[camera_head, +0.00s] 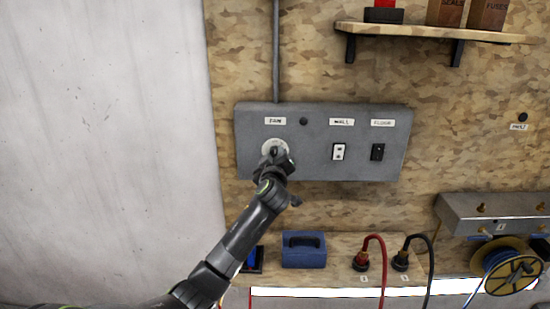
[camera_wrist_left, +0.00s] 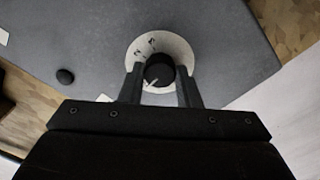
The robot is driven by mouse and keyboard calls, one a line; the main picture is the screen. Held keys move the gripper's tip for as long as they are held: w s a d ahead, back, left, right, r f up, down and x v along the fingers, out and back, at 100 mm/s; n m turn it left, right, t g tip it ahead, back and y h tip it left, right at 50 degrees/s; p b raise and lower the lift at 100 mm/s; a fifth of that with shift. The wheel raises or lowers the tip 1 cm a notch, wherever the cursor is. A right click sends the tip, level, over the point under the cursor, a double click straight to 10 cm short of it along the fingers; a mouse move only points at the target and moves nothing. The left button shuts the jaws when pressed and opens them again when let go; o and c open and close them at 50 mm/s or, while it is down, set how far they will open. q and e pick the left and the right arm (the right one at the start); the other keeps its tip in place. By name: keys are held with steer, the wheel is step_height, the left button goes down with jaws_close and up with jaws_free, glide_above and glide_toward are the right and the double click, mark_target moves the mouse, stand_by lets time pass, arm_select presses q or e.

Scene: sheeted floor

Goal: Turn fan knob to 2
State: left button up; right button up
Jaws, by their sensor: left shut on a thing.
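The fan knob (camera_wrist_left: 159,72) is a black round knob with a white pointer, on a pale dial plate (camera_wrist_left: 183,48) in the left wrist view. In the head view the dial plate (camera_head: 274,145) shows under a "FAN" label on a grey control panel (camera_head: 310,170). My left gripper (camera_head: 277,160) is at the knob. In the left wrist view its fingers (camera_wrist_left: 160,84) stand on either side of the knob, shut on it. The pointer slants toward the lower left of that view. The dial's numbers are too small to read surely. My right gripper is not in view.
Below are a blue box (camera_head: 303,250), red and black cables, and a cable reel (camera_head: 513,274). A wooden shelf (camera_head: 430,32) is above. Bare wall lies left.

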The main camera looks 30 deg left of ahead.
arm_select(q)
steer(key=shift+m, duration=0.3)
steer(key=m, duration=0.2)
steer(key=shift+m, duration=0.4)
steer(key=m, duration=0.3)
steer(key=shift+m, duration=0.3)
steer(key=m+p, duration=0.1)
steer(key=m, duration=0.3)
steer(key=shift+m, duration=0.3)
steer(key=shift+m+p, duration=0.75)
steer(key=shift+m, duration=1.35)
steer(key=shift+f, duration=0.1)
steer(key=o, duration=1)
